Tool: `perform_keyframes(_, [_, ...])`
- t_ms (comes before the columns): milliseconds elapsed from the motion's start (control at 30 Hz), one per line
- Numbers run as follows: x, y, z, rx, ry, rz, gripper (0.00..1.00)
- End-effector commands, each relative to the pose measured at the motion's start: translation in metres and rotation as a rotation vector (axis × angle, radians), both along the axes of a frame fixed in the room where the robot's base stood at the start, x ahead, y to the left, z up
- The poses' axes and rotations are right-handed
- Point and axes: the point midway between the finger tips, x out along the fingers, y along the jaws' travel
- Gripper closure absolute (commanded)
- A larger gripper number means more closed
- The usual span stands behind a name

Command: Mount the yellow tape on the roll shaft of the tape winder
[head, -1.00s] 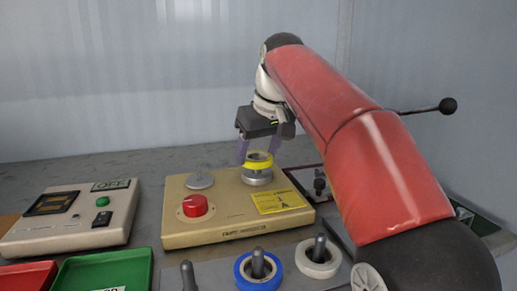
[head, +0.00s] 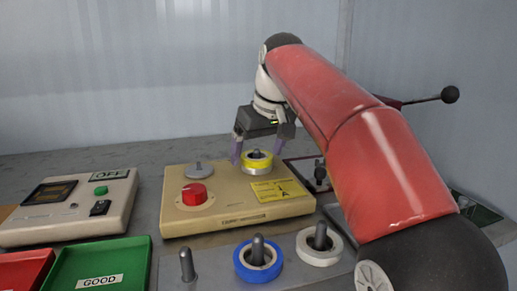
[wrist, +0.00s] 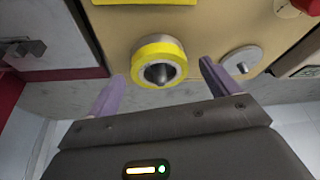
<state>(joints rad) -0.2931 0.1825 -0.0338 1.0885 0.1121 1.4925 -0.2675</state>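The yellow tape (head: 258,160) sits around the roll shaft (head: 256,153) of the beige tape winder (head: 230,212), near its back right. In the wrist view the yellow tape (wrist: 159,60) encircles the shaft's pointed tip (wrist: 158,73). My gripper (head: 257,158) is at the winder's back. Its purple fingers are spread wide and stand clear of the tape, with a gap on either side in the wrist view (wrist: 156,78). It holds nothing.
A blue tape (head: 258,268) and a white tape (head: 319,250) sit on pegs in front; the peg (head: 187,265) left of them is bare. The winder has a red knob (head: 195,194) and a grey disc (head: 199,169). A control box (head: 70,208) and green tray (head: 125,255) stand left.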

Motion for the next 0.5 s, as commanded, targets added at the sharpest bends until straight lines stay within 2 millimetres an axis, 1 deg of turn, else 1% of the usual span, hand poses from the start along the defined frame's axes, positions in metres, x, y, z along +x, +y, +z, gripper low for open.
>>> perform_keyframes(267, [-0.001,0.0,0.003,0.001,-0.001,0.0,0.13])
perform_keyframes(367, [-0.003,-0.002,0.013,0.001,-0.003,0.0,0.13])
perform_keyframes(500, [-0.011,-0.007,0.037,0.001,-0.003,-0.001,0.13])
